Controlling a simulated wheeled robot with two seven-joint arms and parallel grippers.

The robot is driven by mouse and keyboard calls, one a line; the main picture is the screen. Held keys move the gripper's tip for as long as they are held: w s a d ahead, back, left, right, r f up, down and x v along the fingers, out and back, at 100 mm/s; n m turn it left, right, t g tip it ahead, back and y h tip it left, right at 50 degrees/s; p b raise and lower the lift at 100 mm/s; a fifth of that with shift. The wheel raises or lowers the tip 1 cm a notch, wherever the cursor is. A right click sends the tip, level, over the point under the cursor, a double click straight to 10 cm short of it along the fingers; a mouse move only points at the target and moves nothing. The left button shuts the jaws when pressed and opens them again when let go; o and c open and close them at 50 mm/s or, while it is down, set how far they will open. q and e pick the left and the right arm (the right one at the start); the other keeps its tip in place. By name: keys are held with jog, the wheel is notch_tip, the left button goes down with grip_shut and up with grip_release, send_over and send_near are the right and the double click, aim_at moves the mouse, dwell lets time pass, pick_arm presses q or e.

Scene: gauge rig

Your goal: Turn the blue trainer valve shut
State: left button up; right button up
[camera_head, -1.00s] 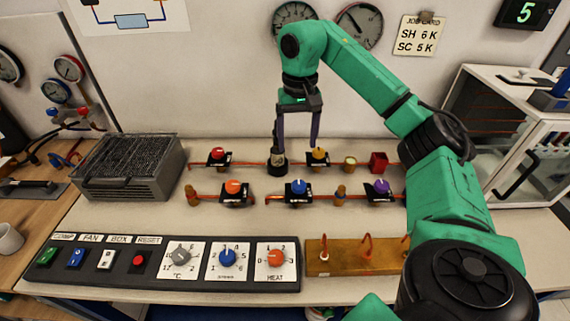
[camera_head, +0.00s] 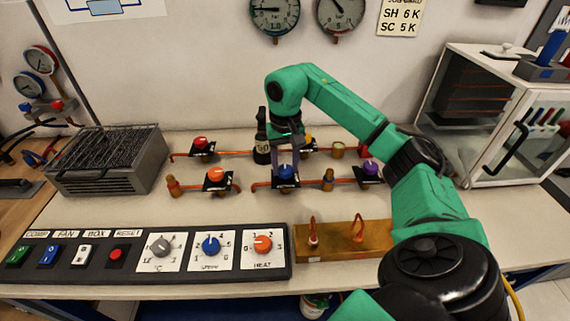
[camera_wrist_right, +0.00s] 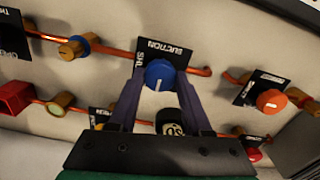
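The blue trainer valve (camera_head: 285,173) is a round blue knob on a black plate in the front pipe row. In the right wrist view the blue knob (camera_wrist_right: 159,75) carries a white pointer mark, and its plate reads "SUCTION". My right gripper (camera_head: 284,160) hangs over this valve, pointing down. In the right wrist view the fingers (camera_wrist_right: 159,88) stand apart, one on each side of the knob; I cannot tell whether they touch it. The gripper partly hides the valve in the head view. My left gripper is not in view.
An orange valve (camera_head: 216,175) and a purple valve (camera_head: 370,168) flank the blue one. A red valve (camera_head: 201,144) and a black-capped bottle (camera_head: 262,140) stand behind.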

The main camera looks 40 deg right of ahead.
grip_shut()
jog(key=shift+r, duration=0.1)
jog(key=m+p, duration=0.2)
jog(key=m, duration=0.1)
jog(key=shift+r+m, duration=0.1)
jog(key=shift+m, duration=0.2)
jog(key=m+p, duration=0.1)
jog(key=m, duration=0.2)
jog(key=shift+m, duration=0.3)
jog(key=m+p, duration=0.1)
jog(key=m, duration=0.4)
jog(key=m+p, duration=0.1)
jog(key=m, duration=0.4)
jog(key=shift+w+m, duration=0.1)
jog(key=shift+m, duration=0.3)
